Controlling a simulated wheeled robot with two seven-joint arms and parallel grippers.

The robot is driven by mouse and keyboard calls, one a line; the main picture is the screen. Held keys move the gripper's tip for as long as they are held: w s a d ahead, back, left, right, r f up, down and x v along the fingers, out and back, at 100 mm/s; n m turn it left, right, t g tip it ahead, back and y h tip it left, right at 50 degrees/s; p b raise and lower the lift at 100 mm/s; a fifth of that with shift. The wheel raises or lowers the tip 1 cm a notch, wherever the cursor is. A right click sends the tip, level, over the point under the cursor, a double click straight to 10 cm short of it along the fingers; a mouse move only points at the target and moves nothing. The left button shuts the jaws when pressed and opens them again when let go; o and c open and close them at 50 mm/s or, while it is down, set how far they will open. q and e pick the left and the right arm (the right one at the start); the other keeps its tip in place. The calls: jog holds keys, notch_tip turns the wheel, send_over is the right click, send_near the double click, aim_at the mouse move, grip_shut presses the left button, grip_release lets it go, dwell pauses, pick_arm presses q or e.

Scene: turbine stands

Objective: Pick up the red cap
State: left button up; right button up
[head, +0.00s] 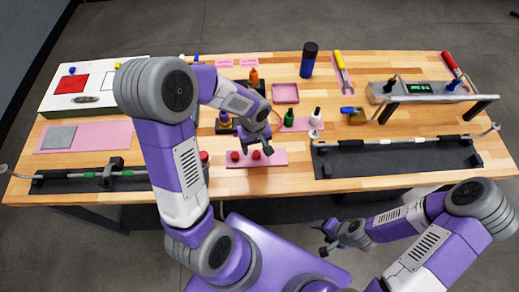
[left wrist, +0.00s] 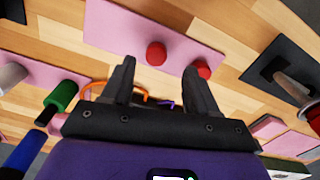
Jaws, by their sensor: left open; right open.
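Two small red caps lie on a pink mat (head: 270,160) in the middle of the wooden table: a left red cap (head: 235,156) and a right red cap (head: 256,154). In the left wrist view, one red cap (left wrist: 156,53) shows on the pink mat (left wrist: 125,25) and the other red cap (left wrist: 204,70) lies near its edge, close to a finger. My left gripper (head: 257,152) is open and empty, over the mat by the right cap. Its two fingers also show in the left wrist view (left wrist: 160,85). My right gripper (head: 325,240) is open, in front of the table.
A green bottle (head: 290,119) and a white bottle (head: 316,116) stand just behind the mat. A black stand (head: 395,158) holds a long rod at right. A pink tray (head: 286,93) and dark blue cylinder (head: 308,60) stand farther back. My left arm covers part of the table.

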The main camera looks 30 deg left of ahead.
aim_at(256, 153)
pick_arm(q)
jog(key=shift+s+f, duration=0.1)
jog(key=shift+f, duration=0.45)
jog(key=f, duration=0.4)
jog(key=shift+w+d+f, duration=0.1)
jog(key=shift+w+f, duration=0.1)
jog(key=shift+w, duration=0.15)
grip_shut()
